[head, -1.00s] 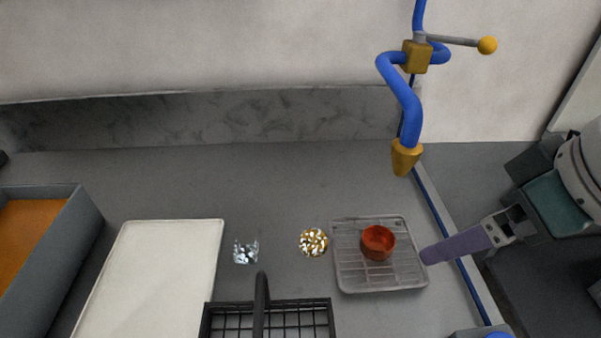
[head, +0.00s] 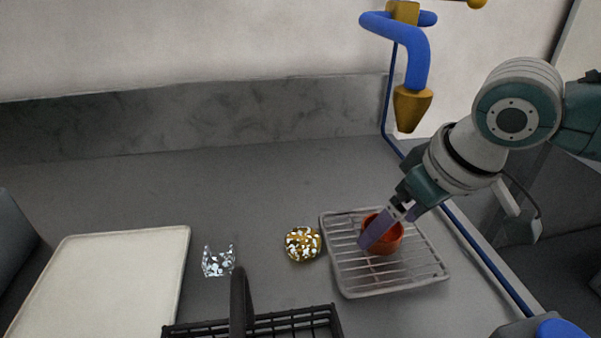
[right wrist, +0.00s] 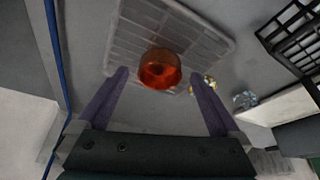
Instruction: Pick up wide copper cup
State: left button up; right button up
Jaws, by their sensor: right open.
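The wide copper cup (head: 386,240) is a low, round, orange-red cup on a grey wire rack (head: 350,285) at the right of the counter. My right gripper (head: 385,228) is over the rack at the cup, and its purple fingers hide part of the cup in the head view. In the right wrist view the cup (right wrist: 160,70) lies ahead of the two spread fingers (right wrist: 160,82), roughly midway between them. The gripper is open, with no finger seen touching the cup. My left gripper is not in view.
A gold-and-white patterned round object (head: 303,244) and a clear glittering piece (head: 218,261) stand left of the rack. A black wire basket (head: 290,322) is in front, a white tray (head: 110,270) at left. A blue faucet (head: 415,65) hangs behind the rack.

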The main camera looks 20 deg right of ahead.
jog(key=shift+x, duration=1.15)
jog(key=c, duration=1.5)
